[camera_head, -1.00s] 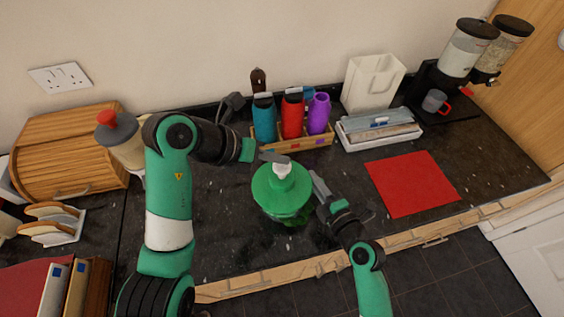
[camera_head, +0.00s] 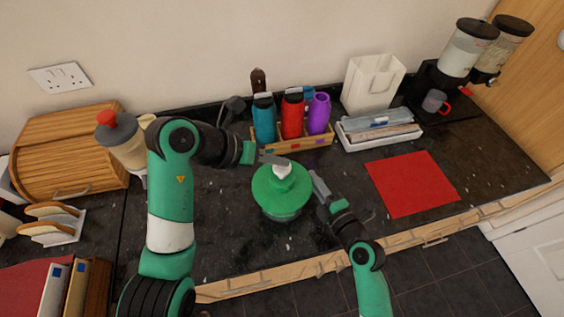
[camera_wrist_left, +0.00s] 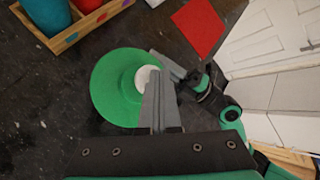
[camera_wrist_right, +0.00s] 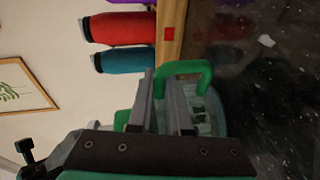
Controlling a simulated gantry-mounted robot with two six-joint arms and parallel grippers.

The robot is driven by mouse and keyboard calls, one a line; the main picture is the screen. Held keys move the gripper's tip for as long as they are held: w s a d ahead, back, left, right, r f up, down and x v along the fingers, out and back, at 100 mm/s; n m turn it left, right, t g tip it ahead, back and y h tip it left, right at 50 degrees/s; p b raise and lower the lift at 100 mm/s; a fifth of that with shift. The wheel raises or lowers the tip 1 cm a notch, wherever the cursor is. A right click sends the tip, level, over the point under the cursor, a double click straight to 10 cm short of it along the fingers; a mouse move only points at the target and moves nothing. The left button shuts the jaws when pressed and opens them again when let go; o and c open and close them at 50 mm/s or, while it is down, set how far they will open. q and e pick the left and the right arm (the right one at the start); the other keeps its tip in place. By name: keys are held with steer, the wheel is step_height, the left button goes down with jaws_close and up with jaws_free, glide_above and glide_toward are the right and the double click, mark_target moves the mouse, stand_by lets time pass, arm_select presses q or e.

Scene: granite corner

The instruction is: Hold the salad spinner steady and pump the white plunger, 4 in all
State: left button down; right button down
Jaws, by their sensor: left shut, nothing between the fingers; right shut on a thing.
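The salad spinner, with a round green lid (camera_head: 265,192) and a see-through bowl (camera_head: 283,215), stands upright on the dark counter. Its white plunger (camera_head: 283,171) rises from the lid's middle and shows in the left wrist view (camera_wrist_left: 147,77), partly hidden by the fingers. My left gripper (camera_head: 287,161) is shut and empty, its tips at the plunger's top; I cannot tell whether they touch. My right gripper (camera_head: 316,176) is at the spinner's right side, shut on the spinner. In the right wrist view its fingers meet a green handle-like part (camera_wrist_right: 190,70) above the bowl (camera_wrist_right: 208,115).
Behind the spinner, a wooden rack (camera_head: 300,144) holds blue, red and purple bottles. A red mat (camera_head: 412,183) lies to the right, with a white tray (camera_head: 380,137) behind it. A wooden bread box (camera_head: 70,155) stands left. The counter's front edge is close.

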mark_target(277, 168)
arm_select(q)
steer(key=shift+f, duration=1.2)
stand_by(0.8)
steer(key=shift+r, duration=2)
steer(key=shift+r, duration=2.5)
step_height(277, 168, up, 4)
steer(key=shift+f, duration=0.1)
